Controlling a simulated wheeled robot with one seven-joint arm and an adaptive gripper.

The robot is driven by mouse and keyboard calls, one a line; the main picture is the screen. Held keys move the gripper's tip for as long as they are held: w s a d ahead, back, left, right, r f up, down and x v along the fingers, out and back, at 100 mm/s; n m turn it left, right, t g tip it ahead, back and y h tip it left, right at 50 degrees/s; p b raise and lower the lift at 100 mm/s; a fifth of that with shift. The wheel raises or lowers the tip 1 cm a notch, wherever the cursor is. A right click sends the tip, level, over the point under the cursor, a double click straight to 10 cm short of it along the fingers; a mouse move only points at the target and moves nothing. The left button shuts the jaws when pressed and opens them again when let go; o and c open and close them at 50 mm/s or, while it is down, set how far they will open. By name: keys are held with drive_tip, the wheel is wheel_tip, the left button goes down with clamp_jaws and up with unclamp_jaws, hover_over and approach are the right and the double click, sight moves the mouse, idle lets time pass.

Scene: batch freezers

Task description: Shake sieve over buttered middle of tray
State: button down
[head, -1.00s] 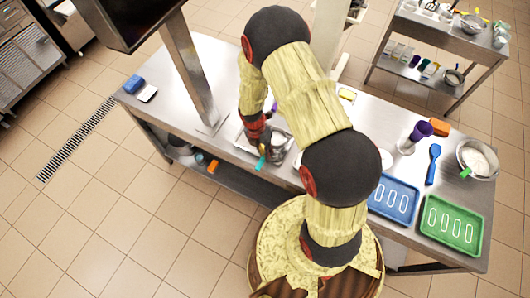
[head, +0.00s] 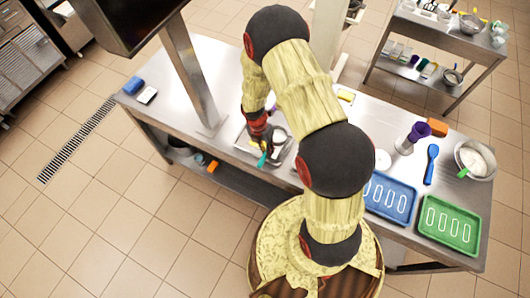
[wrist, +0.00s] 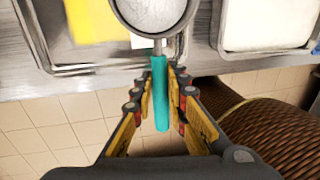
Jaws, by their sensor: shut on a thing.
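The sieve (wrist: 155,14) is a round metal bowl with a teal handle (wrist: 160,80), at the top middle of the wrist view. My gripper (wrist: 160,97) is shut on the handle. The metal tray (wrist: 85,69) at upper left of the wrist view holds a yellow patch (wrist: 95,20) and a white area (wrist: 140,41) beside it. The sieve bowl overlaps the tray's right part in that view; the gap between them cannot be judged. In the head view the teal handle (head: 262,160) shows below my gripper (head: 266,146), and the arm hides much of the tray.
A second pan with white contents (wrist: 265,22) is at upper right of the wrist view. On the bench stand a blue tray (head: 389,181), a green tray (head: 427,239), a blue scoop (head: 431,163), a purple-topped container (head: 415,135) and a steel bowl (head: 488,170). A post (head: 190,75) rises left of my arm.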

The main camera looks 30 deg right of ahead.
sight(263, 157)
drive_tip(key=s+a, duration=0.2)
drive_tip(key=a, duration=0.1)
drive_tip(key=shift+w+d+p, duration=0.2)
drive_tip(key=shift+w+d, duration=0.35)
drive_tip(key=shift+d, duration=0.25)
drive_tip(key=shift+w+d+p, duration=0.2)
drive_tip(key=shift+w+d, duration=0.3)
drive_tip(key=shift+d, duration=0.25)
drive_tip(key=s+a, duration=0.2)
drive_tip(key=a, duration=0.1)
drive_tip(key=shift+w, duration=0.1)
